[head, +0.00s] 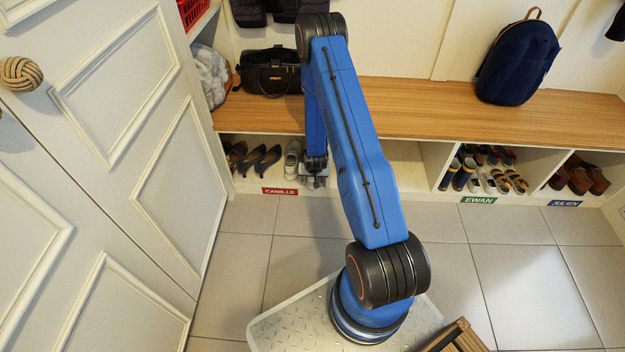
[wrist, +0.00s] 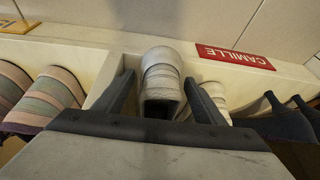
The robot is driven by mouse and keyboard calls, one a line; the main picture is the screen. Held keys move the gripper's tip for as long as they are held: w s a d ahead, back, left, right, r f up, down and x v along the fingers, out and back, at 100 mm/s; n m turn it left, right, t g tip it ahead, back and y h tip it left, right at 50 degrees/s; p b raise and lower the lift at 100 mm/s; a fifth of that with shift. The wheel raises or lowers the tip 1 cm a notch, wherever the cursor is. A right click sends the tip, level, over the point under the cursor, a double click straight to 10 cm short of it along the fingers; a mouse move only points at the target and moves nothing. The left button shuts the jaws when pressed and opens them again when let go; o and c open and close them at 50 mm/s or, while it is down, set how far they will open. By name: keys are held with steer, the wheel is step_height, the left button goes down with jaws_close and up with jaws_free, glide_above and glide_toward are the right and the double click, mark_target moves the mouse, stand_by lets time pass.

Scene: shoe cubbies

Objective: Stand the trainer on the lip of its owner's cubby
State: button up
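A pale grey-white trainer (wrist: 161,70) lies between the fingers of my gripper (wrist: 160,82) in the wrist view, toe outward over the white lip (wrist: 115,42). Narrow gaps show between trainer and fingers, so the gripper looks open around it. In the head view my gripper (head: 314,180) is at the right end of the cubby with the red CAMILLE label (head: 280,191), and it mostly hides the trainer there. A similar pale shoe (head: 292,160) stands in that cubby just left of the gripper. Whether the trainer bears on the lip is unclear.
Dark heeled shoes (head: 262,159) fill Camille's cubby further left. Striped shoes (wrist: 52,88) stand across a divider in the wrist view, near a yellow label (wrist: 18,26). The EWAN (head: 478,200) and JULIEN (head: 565,203) cubbies hold shoes. The wooden bench top (head: 420,110) overhangs the cubbies.

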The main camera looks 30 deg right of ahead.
steer(key=shift+w+d+r, duration=0.25)
steer(key=shift+w+d, duration=0.15)
steer(key=shift+s+r, duration=0.15)
steer(key=shift+r, duration=0.35)
steer(key=s+a+v, duration=0.1)
steer(key=v, duration=1.5)
steer(key=shift+f, duration=0.1)
